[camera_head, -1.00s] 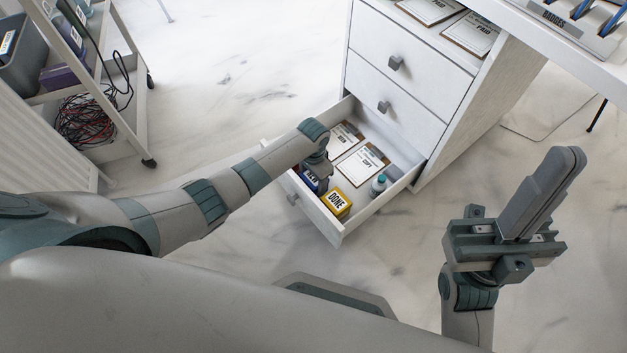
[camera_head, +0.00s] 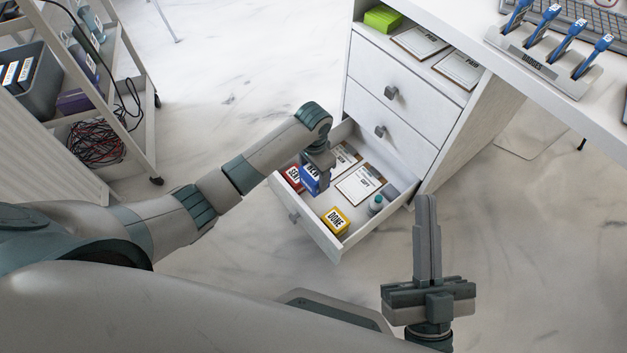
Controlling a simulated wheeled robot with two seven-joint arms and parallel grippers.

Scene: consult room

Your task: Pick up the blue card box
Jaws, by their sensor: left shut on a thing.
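The blue card box (camera_head: 311,180) is at the left part of the open bottom drawer (camera_head: 333,246), with white lettering on its face. My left gripper (camera_head: 318,167) is shut on it from above, and the fingers partly hide it. The box looks slightly raised, but I cannot tell if it clears the drawer floor. My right gripper (camera_head: 426,228) points upward at the right, away from the drawer. Its fingers look close together.
The drawer also holds a red box (camera_head: 293,178), a yellow box (camera_head: 335,220), a small bottle (camera_head: 376,204) and clipboards (camera_head: 361,184). The cabinet (camera_head: 395,95) stands behind, under the desk. A cart (camera_head: 140,125) stands at the left. The floor between is clear.

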